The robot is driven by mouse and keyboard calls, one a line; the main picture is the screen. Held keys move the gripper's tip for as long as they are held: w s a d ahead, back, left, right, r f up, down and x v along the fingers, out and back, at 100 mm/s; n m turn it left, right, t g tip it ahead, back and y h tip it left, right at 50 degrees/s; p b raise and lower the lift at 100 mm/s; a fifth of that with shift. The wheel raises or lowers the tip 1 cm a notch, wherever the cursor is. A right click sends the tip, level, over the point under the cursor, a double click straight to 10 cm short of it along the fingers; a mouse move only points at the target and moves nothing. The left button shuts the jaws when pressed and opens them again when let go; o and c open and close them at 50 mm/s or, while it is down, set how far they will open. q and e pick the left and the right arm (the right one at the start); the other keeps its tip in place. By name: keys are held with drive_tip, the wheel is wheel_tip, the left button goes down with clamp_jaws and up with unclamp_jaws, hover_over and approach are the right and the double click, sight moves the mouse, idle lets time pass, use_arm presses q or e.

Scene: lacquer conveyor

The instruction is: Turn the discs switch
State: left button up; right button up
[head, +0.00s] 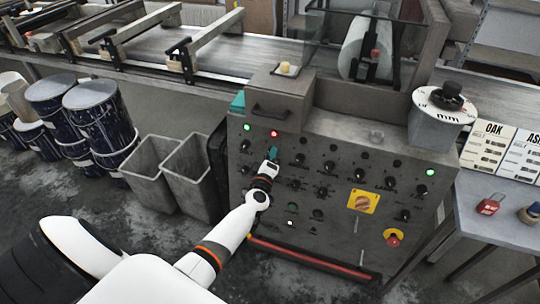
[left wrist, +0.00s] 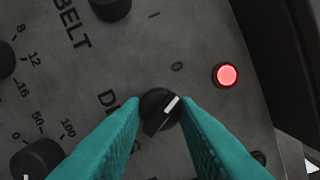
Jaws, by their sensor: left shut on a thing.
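The discs switch is a black knob (left wrist: 160,112) with a white mark, on the grey control panel (head: 320,222). In the left wrist view the white mark points to the upper right. Beside it a label starting "DI" is partly covered by a finger. My left gripper (head: 272,155) reaches the panel's upper left part, and its teal fingers (left wrist: 162,118) are shut on the knob, one on each side. In the head view the gripper hides the knob. My right gripper is not in view.
A lit red lamp (left wrist: 227,75) is near the knob. Other black knobs crowd the panel, with a yellow-plated switch (head: 362,201) and a red button (head: 393,240) to the right. Grey bins (head: 190,175) stand left of the panel. A red bar (head: 315,259) runs along its foot.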

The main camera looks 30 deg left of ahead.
use_arm(q)
drive_tip(key=shift+n, duration=0.5)
drive_tip(key=o, duration=1)
drive_tip(key=shift+c, duration=0.2)
drive_tip(key=p+v, duration=0.1)
drive_tip(key=v, duration=1.1)
drive_tip(key=shift+p, duration=0.4)
drive_tip(key=shift+d+f, duration=0.1)
